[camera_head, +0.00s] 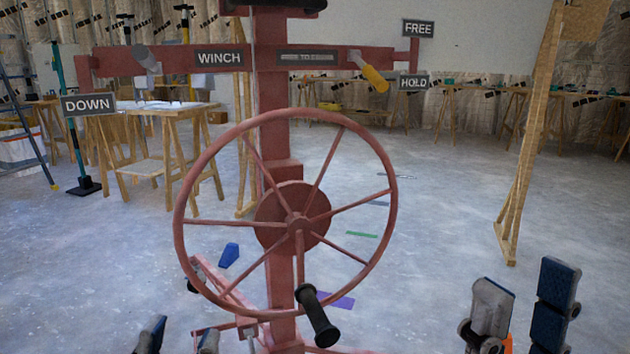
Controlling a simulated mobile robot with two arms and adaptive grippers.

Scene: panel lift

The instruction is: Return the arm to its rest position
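My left gripper (180,340) shows only its dark fingertips at the bottom edge, left of the panel lift's base. The tips are apart with nothing seen between them. My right gripper (522,308) is at the lower right, its two blue-padded fingers upright, apart and empty. Both grippers are clear of the red winch wheel (188,252) and its black crank handle (318,316), which hangs at the wheel's bottom. The arms behind the fingers are mostly out of view.
A wooden post (522,150) stands at the right. A trestle table (190,113) is at the back left. The floor between is mostly clear.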

